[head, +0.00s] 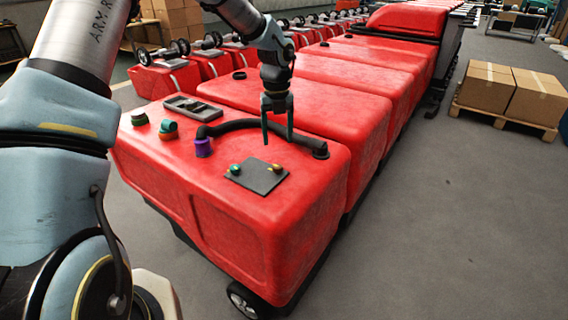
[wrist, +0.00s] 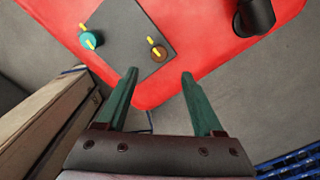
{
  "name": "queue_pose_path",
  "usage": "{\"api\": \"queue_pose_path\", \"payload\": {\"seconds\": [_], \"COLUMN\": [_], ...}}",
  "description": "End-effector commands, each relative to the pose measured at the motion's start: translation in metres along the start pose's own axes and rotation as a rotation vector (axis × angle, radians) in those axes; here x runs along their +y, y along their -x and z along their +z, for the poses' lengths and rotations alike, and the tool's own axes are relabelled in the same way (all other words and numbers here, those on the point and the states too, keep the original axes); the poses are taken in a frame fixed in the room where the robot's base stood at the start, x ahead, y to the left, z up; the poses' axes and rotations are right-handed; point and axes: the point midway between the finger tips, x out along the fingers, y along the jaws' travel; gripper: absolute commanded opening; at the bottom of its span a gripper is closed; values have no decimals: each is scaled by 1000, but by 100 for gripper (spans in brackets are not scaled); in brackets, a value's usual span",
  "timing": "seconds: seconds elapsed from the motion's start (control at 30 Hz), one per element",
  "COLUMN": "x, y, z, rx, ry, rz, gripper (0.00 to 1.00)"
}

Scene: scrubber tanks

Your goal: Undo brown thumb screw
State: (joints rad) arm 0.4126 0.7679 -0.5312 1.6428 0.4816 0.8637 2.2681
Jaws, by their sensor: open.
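The brown thumb screw (wrist: 157,50) stands on a dark square plate (wrist: 122,32) on the red tank, with a yellow bar across its top. In the head view, the brown screw (head: 275,168) is at the plate's right and a teal thumb screw (head: 235,169) at its left. The teal screw also shows in the wrist view (wrist: 91,41), likewise with a yellow bar. My gripper (head: 278,140) is open and empty above the tank, its fingers pointing down. In the wrist view, the brown screw appears just beyond the fingertips (wrist: 159,73), between their lines and apart from them.
A black hose (head: 245,124) arches across the tank top behind my gripper, from a purple collar (head: 203,147) to a black fitting (head: 320,150). Green and orange-teal caps stand farther left. More red tanks line up behind. Boxes on a pallet (head: 505,119) stand right; floor between is clear.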

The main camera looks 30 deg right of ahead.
Motion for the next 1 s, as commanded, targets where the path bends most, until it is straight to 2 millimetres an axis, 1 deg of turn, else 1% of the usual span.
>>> {"api": "queue_pose_path", "payload": {"seconds": [0.3,0.5,0.7,0.9,0.93,1.0], "x": [0,0,1,1,1,1], "y": [-58,-84,-93,-93,-93,-93], "z": [-2,-2,-1,-1,-1,-1], "rx": [4,3,1,1,1,1], "ry": [2,2,4,4,4,4], "rz": [1,1,1,1,0,0], "gripper": [69,69,69,69,68,60]}}
